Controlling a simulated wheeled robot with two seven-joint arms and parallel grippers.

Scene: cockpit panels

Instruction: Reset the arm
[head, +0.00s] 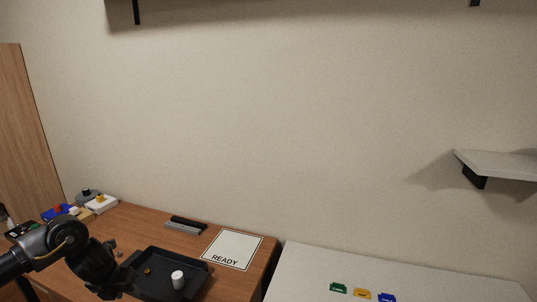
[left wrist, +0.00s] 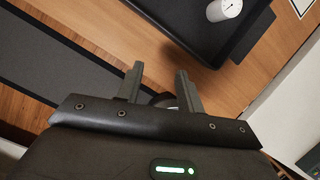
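My left arm comes in from the lower left of the head view, over the wooden desk. Its gripper (head: 121,287) is partly hidden at the bottom, beside the black tray's left edge. In the left wrist view the two fingers of the left gripper (left wrist: 160,85) stand apart, with nothing gripped between them. A dark round shape shows behind the fingers, and I cannot tell what it is. My right arm and gripper are not in view.
The black tray (head: 150,293) holds a white cylinder (head: 178,280) and a small brown piece (head: 148,271). A white READY sheet (head: 232,248) lies right of it. Colored panels (head: 62,212) stand at the far left. Three colored tags (head: 362,294) lie on the white table (head: 420,284).

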